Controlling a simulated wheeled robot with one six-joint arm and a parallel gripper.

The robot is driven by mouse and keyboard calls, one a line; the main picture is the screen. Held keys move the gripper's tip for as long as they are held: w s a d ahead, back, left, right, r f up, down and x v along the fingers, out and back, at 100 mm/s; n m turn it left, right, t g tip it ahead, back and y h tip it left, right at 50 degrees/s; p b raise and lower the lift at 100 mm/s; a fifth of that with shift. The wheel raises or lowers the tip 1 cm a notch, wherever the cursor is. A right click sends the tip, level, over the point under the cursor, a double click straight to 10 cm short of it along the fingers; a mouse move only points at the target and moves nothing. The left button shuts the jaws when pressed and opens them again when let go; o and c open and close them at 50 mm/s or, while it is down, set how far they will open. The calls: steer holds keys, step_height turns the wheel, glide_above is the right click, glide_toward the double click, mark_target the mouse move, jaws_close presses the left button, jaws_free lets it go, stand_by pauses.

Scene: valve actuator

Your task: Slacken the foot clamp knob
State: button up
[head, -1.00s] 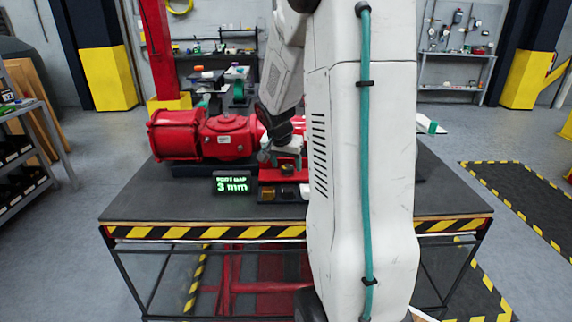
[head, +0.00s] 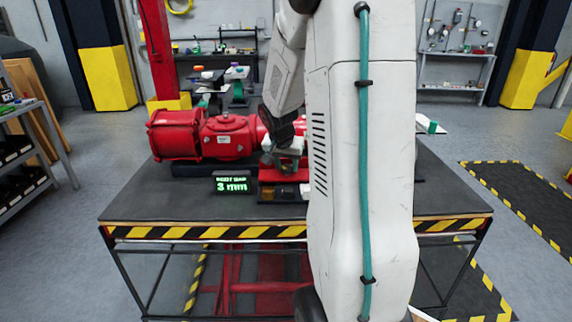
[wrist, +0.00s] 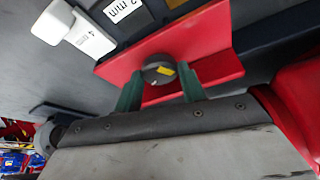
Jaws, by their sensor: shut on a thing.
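The foot clamp knob (wrist: 158,70) is a round dark knob with a yellow mark on its face, on a red plate (wrist: 215,70) in the wrist view. My gripper (wrist: 160,85) has a green finger on each side of the knob and is shut on it. In the head view my gripper (head: 281,163) points down at the red foot block (head: 270,176) on the bench; the knob is hidden there. The red valve actuator (head: 185,137) lies on the bench behind and to the left.
A small display (head: 232,184) reading 3 mm stands on the bench (head: 150,205), left of the foot block. In the wrist view a white block marked 4 (wrist: 75,28) and a label reading 2 mm (wrist: 122,8) lie close by. My arm hides the bench's right middle.

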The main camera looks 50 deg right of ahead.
steer(key=n, duration=0.2)
steer(key=n+t+y, duration=0.1)
steer(key=n, duration=0.2)
steer(key=shift+s+d+t, duration=0.15)
steer(key=shift+s+t, duration=0.05)
steer(key=shift+t, duration=0.1)
steer(key=shift+d+n+t+y, duration=0.1)
steer(key=shift+n+t+y, duration=0.25)
steer(key=shift+n, duration=0.75)
steer(key=shift+d+n+t+y, duration=0.15)
steer(key=shift+n+y, duration=0.3)
steer(key=shift+n, duration=0.65)
steer(key=shift+a, duration=0.1)
steer(key=o, duration=1)
